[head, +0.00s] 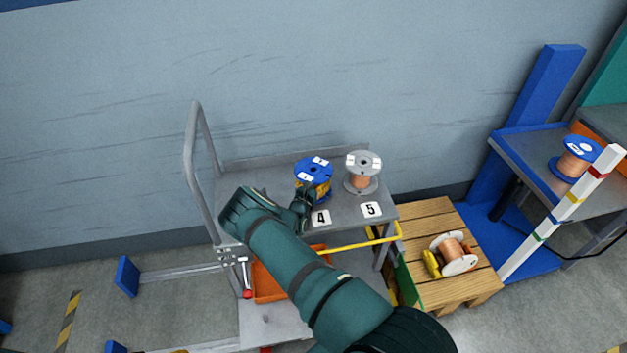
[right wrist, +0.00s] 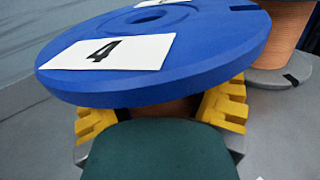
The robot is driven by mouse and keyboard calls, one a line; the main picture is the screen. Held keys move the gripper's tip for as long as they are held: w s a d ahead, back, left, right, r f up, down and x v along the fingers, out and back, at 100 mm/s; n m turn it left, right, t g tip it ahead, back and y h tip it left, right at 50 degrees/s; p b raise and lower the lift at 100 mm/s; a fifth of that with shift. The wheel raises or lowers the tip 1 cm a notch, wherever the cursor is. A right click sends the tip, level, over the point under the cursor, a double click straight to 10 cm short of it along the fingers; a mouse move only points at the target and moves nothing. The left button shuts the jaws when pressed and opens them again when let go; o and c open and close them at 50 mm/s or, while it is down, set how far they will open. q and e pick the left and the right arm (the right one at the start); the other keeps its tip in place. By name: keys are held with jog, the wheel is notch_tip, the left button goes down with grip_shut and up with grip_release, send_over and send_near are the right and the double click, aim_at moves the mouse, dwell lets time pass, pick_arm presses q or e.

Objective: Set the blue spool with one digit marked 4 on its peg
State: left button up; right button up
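The blue spool marked 4 (head: 314,166) is at the grey trolley's top shelf, behind the label 4 (head: 321,218). In the right wrist view its blue flange (right wrist: 200,65) with the white 4 label fills the upper part, with a bit of copper winding (right wrist: 163,108) below. My right gripper (head: 314,192) has its yellow finger pads on either side of the winding, under the top flange, seemingly pressed on it. The lower flange and the peg are hidden, so I cannot tell whether the spool is seated. My left gripper is out of view.
A grey spool (head: 362,164) stands close on the right, behind the label 5 (head: 371,209). A copper spool (head: 455,253) lies on the wooden crate (head: 429,218). Another blue spool (head: 577,157) stands on the right-hand bench. The trolley handle (head: 187,150) rises on the left.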

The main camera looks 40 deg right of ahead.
jog(key=o, duration=0.3)
jog(key=shift+s+f, duration=0.15)
jog(key=shift+f, duration=0.1)
jog(key=shift+a+f, duration=0.1)
jog(key=v, duration=1.2)
